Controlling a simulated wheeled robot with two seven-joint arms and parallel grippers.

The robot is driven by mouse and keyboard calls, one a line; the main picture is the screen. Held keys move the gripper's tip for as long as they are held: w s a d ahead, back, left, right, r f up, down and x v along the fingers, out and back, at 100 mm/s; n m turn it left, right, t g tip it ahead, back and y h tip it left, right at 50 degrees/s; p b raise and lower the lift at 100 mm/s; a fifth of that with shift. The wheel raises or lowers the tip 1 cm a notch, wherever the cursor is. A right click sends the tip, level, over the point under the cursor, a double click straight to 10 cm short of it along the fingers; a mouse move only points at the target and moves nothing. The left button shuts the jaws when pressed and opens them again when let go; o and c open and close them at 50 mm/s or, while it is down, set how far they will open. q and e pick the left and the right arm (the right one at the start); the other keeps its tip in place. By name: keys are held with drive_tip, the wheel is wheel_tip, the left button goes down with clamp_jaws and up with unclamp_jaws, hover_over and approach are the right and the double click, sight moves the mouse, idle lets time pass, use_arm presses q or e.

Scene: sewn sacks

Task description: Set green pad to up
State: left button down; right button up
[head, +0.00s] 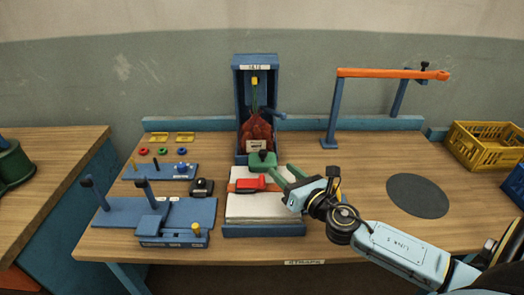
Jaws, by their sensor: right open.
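I cannot tell whether a finger touches the pad. My left gripper is not in view.
A red-handled tool (252,184) lies on the white stack (260,207). The blue frame (239,95) stands behind. Blue fixtures (130,212) fill the left. An orange bar (390,73) stands at back right. The table around the dark disc (417,195) is clear.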

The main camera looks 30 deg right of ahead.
sight(266, 156)
drive_tip(key=w, duration=0.3)
drive_tip(key=shift+w, duration=0.2)
drive_tip(key=w, duration=0.6)
drive_tip(key=shift+a, duration=0.15)
drive_tip(key=shift+w, duration=0.4)
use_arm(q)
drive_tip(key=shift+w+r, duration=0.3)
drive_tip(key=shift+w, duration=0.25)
use_arm(e)
drive_tip(key=shift+c, duration=0.5)
clamp_jaws()
